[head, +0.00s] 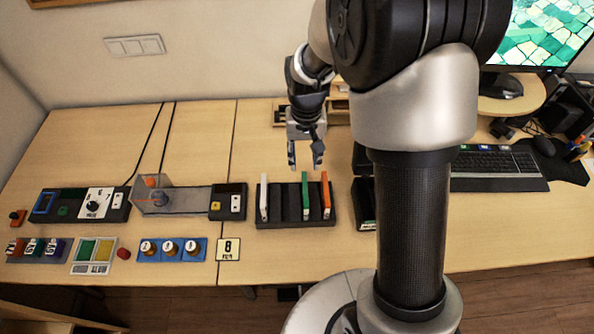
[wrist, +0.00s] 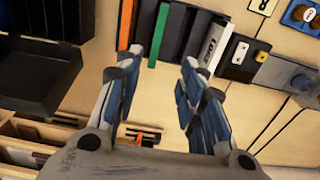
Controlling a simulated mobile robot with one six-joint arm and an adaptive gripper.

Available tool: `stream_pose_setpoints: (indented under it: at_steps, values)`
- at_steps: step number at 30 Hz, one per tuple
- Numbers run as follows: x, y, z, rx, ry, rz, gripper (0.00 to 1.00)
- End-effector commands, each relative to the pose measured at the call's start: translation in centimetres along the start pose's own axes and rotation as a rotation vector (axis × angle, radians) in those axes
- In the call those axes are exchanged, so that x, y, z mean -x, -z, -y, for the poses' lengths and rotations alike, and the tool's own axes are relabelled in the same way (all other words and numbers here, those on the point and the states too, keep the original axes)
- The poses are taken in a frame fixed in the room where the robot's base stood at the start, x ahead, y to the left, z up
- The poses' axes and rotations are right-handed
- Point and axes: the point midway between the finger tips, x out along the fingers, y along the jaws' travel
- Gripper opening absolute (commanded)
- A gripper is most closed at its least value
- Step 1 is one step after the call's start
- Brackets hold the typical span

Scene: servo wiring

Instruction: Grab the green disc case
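The green disc case (head: 305,196) stands upright in a dark slotted rack (head: 283,222) on the table, between a white case at the left and an orange case at the right. In the wrist view the green case (wrist: 158,36) shows as a narrow strip ahead, between the fingertips. My gripper (head: 304,160) is pointing down behind the rack in the head view, apart from the case. Its two fingers are spread with nothing between them, as the wrist view also shows (wrist: 162,60).
The white case (head: 264,197) and orange case (head: 326,194) stand in the same rack. A box with a clear cover (head: 180,199) is left of the rack. Dark boxes (head: 363,190) stand close at its right. Bare table lies in front of the rack.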

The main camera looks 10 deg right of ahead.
Motion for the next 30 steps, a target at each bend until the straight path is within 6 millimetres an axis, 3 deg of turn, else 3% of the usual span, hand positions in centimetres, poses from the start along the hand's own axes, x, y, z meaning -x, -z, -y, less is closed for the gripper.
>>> stream_pose_setpoints:
  at_steps: [15, 26, 30]
  values:
    - [-10.4, -0.1, -0.1, 0.0, -0.001, 0.004, 0.37]
    - [-12.8, 0.0, -0.1, -0.001, 0.0, 0.001, 0.37]
    - [-15.0, -0.1, -0.4, -0.001, -0.001, 0.003, 0.37]
